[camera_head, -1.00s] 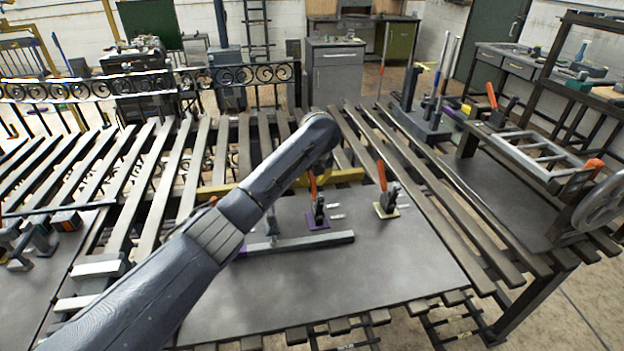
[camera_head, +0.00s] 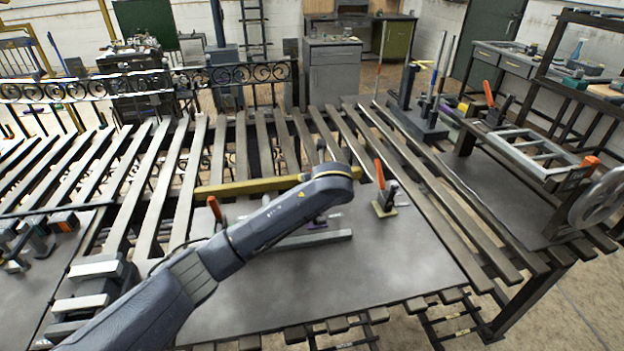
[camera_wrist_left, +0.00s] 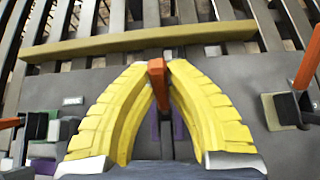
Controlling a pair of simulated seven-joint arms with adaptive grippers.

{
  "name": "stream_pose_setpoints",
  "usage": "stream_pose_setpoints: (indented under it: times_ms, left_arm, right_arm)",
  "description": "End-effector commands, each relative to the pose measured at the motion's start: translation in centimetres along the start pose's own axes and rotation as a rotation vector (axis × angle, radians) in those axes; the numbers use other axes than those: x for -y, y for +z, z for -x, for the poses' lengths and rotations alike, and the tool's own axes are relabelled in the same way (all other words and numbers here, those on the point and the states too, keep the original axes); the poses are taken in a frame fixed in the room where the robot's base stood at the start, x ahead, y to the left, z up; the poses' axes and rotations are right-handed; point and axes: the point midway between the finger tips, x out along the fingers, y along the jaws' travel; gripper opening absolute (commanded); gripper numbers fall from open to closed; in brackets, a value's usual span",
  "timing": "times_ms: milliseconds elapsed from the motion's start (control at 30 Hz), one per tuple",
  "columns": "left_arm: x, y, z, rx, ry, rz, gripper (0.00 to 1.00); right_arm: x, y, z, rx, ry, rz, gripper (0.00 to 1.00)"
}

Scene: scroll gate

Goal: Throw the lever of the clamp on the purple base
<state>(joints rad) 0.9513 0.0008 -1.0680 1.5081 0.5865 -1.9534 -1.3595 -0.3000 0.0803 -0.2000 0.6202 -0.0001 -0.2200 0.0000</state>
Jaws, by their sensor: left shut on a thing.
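The clamp on the purple base stands on the grey plate. In the head view my left arm covers most of it. In the left wrist view, parts of the purple base (camera_wrist_left: 178,128) show between my fingers. Its orange lever (camera_wrist_left: 160,92) rises between the yellow fingers of my left gripper (camera_wrist_left: 157,68), which are shut on its upper end. The fingers hide much of the clamp body, so the lever's exact angle is hard to tell. In the head view the left gripper is hidden behind my arm. My right gripper is not in view.
A similar clamp (camera_head: 385,200) with an orange lever stands to the right on a pale base. Another orange lever (camera_head: 214,208) shows to the left. A yellow bar (camera_head: 245,187) lies behind, and a grey bar (camera_head: 315,239) lies in front. The plate's front right is clear.

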Motion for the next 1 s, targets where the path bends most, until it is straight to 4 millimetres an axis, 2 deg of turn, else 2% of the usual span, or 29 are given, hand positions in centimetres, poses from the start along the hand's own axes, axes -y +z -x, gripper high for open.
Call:
stream_pose_setpoints:
  times_ms: [667, 700, 800, 867, 1000]
  left_arm:
    - [-0.02, -0.35, 0.42, 0.056, 0.001, 0.000, 0.00]
    - [-0.02, -0.35, 0.41, 0.056, 0.001, 0.000, 0.19]
    - [-0.02, -0.33, 0.42, 0.056, 0.001, 0.000, 0.30]
    - [-0.02, -0.30, 0.43, 0.056, 0.001, 0.000, 0.37]
    - [-0.01, -0.27, 0.44, 0.057, 0.001, 0.000, 0.38]
  right_arm:
    - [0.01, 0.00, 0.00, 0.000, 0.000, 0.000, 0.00]
    - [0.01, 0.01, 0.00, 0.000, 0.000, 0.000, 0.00]
    - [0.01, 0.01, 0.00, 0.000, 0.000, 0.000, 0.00]
    - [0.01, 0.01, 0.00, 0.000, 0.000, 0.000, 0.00]
    - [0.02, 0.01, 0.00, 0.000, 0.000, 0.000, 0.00]
